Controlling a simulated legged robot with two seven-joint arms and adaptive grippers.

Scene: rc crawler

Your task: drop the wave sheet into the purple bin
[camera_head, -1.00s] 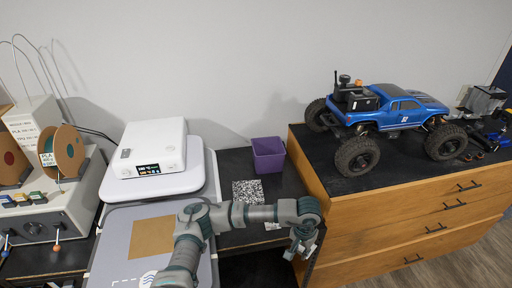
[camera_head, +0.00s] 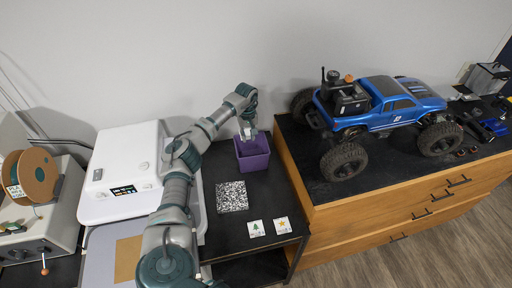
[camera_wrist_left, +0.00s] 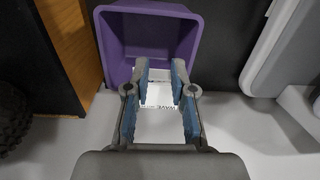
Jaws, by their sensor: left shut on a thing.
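The purple bin (camera_head: 253,158) stands on the black table against the wall, just left of the wooden cabinet. My left gripper (camera_head: 246,128) is over the back of the bin, pointing down. In the left wrist view, my left gripper (camera_wrist_left: 158,75) is shut on the wave sheet (camera_wrist_left: 158,125), a white card with small dark "WAVE" lettering between the fingers. The bin (camera_wrist_left: 110,48) opens just beyond the fingertips there. In the head view the sheet is hard to make out at the fingers. My right gripper is not in view.
A speckled black-and-white square (camera_head: 232,196), a tree card (camera_head: 256,228) and a star card (camera_head: 282,225) lie on the table in front of the bin. A white machine (camera_head: 124,172) stands left. A blue crawler (camera_head: 385,108) sits on the wooden cabinet (camera_head: 375,222) at right.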

